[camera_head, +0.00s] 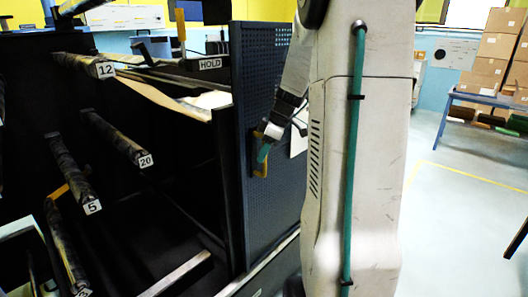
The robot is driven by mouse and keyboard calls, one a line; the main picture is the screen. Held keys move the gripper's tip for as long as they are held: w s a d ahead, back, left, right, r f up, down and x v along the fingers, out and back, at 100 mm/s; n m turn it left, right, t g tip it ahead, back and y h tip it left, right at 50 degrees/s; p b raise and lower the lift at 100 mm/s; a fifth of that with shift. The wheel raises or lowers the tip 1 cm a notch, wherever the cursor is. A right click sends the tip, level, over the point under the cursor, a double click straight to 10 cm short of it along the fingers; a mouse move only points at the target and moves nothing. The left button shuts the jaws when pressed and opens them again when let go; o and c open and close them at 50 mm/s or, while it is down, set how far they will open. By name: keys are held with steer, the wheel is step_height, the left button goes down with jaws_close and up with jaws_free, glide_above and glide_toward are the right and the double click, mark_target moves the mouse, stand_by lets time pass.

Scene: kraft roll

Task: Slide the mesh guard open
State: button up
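The mesh guard (254,90) is a tall dark blue-grey perforated panel standing upright at the right end of the black rack. A yellow handle (260,168) sits on its face, about halfway up. My gripper (264,152) is at this handle, with a teal fingertip overlapping it in the picture. The gripper is small and partly hidden, so I cannot tell whether it touches or grips the handle. My white arm with a teal cable covers part of the panel's right side.
The black rack (230,180) left of the guard holds several rolls on bars tagged 12, 20 and 5. A HOLD sign (210,64) is on top. A blue table (485,100) with cardboard boxes (493,62) stands far right. Floor (450,210) right of my arm is mostly clear.

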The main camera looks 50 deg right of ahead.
steer(key=v, duration=0.7)
steer(key=shift+r, duration=0.4)
steer(key=shift+s, duration=0.1)
steer(key=s+a+m+h, duration=0.1)
steer(key=s+a+m, duration=0.1)
steer(key=s+a, duration=0.4)
steer(key=s+a+f+m+g, duration=0.1)
steer(key=s+a, duration=0.5)
steer(key=a, duration=0.9)
steer(key=s+a+m+g+h, duration=0.1)
steer(key=s+a+m, duration=0.2)
steer(key=s+a, duration=0.3)
steer(key=a, duration=0.5)
steer(key=shift+s+a+f+m+h, duration=0.2)
steer(key=shift+f+m+h, duration=0.1)
steer(key=shift+f, duration=0.05)
